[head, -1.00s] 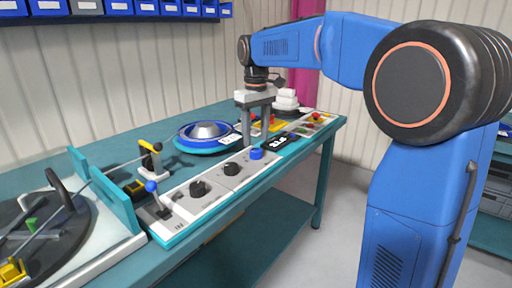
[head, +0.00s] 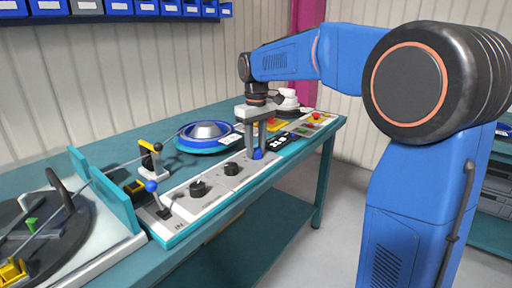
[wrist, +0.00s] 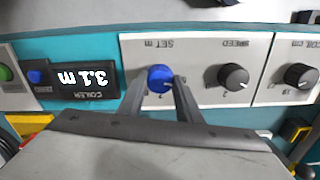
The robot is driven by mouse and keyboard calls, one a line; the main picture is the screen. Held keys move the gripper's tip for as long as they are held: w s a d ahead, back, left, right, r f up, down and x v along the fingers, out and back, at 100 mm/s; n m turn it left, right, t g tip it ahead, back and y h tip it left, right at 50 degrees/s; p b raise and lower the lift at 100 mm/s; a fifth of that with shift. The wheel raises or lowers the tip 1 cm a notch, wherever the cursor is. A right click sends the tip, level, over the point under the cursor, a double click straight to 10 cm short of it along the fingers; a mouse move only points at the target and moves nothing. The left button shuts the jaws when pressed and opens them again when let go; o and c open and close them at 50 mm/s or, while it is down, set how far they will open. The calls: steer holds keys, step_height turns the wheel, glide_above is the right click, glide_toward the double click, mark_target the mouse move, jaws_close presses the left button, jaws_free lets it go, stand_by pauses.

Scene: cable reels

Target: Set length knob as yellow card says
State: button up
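The blue length knob (head: 258,154), marked SET m, sits on a light panel. In the wrist view, which is upside down, the knob (wrist: 160,78) lies between the fingertips. My gripper (head: 256,154) points straight down over it, with a finger close against each side (wrist: 160,82); it looks shut on the knob. The black coiler display (wrist: 83,78) seems to read 3.1 m. It also shows in the head view (head: 279,143). A yellow item (head: 274,125) lies behind the display; I cannot tell whether it is the card, and no writing is readable.
The black speed knob (wrist: 233,77) and coil knob (wrist: 298,76) sit beside the blue one. A blue reel (head: 206,132) lies behind the panel. A green button (wrist: 5,73) is beyond the display.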

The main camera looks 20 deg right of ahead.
mark_target(256, 150)
steer(key=shift+m, duration=0.3)
steer(key=m, duration=0.3)
steer(key=shift+m, duration=2)
steer(key=o, duration=1)
steer(key=shift+o, duration=0.2)
steer(key=shift+r, duration=0.15)
step_height(256, 150, up, 17)
